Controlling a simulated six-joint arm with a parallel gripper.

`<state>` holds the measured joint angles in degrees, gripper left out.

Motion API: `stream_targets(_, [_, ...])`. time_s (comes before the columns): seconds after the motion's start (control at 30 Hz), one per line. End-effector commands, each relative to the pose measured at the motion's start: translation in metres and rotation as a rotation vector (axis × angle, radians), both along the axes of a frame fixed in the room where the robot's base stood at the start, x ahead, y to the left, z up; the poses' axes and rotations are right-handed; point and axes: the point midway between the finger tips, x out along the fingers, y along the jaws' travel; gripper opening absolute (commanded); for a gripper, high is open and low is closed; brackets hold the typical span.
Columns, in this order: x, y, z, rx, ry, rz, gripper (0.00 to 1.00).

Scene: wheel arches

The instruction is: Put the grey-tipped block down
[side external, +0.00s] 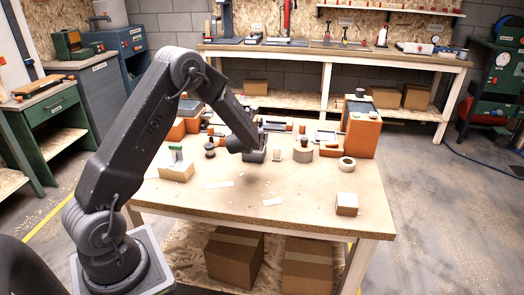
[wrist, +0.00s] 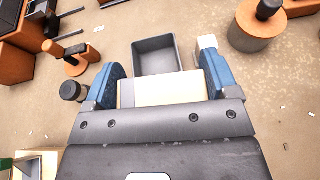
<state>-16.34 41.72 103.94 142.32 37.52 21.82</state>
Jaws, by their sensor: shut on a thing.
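In the wrist view my gripper (wrist: 161,88) is shut on a pale, cream block (wrist: 170,89) that lies crosswise between the blue fingers. Its left end shows a grey part (wrist: 127,94). An open grey bin (wrist: 157,57) lies just beyond the block in the wrist view. In the side external view my gripper (side external: 253,152) is low over the middle of the table, and the held block cannot be made out there. Whether the block touches the table or the bin cannot be told.
A small white block (wrist: 207,42) stands close by the right finger. A black knobbed piece (wrist: 70,90) is left. An orange box (side external: 361,128) stands back right. The table's front (side external: 270,215) is mostly clear.

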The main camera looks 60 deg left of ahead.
Motion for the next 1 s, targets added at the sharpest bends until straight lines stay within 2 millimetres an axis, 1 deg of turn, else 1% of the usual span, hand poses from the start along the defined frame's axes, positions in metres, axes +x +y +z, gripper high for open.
stream_targets(0.07, [-0.016, 0.006, 0.002, -0.004, -0.002, 0.036, 0.57])
stream_targets(0.17, [-0.048, 0.012, 0.003, -0.013, -0.006, 0.115, 0.57])
stream_targets(0.3, [-0.104, 0.018, 0.003, -0.017, -0.007, 0.263, 0.57])
stream_targets(0.4, [-0.141, 0.02, 0.004, -0.014, -0.005, 0.355, 0.57])
stream_targets(0.5, [-0.168, 0.02, 0.005, -0.007, -0.001, 0.423, 0.57])
stream_targets(0.57, [-0.179, 0.02, 0.005, -0.003, 0.001, 0.451, 0.57])
stream_targets(0.6, [-0.183, 0.019, 0.005, -0.002, 0.002, 0.462, 0.57])
stream_targets(0.67, [-0.184, 0.017, 0.003, 0.0, 0.004, 0.473, 0.57])
stream_targets(0.73, [-0.178, 0.012, -0.003, 0.001, 0.004, 0.476, 0.57])
stream_targets(0.77, [-0.174, 0.009, -0.006, 0.001, 0.006, 0.476, 0.57])
stream_targets(1.0, [-0.128, -0.02, -0.038, 0.002, 0.005, 0.473, 0.57])
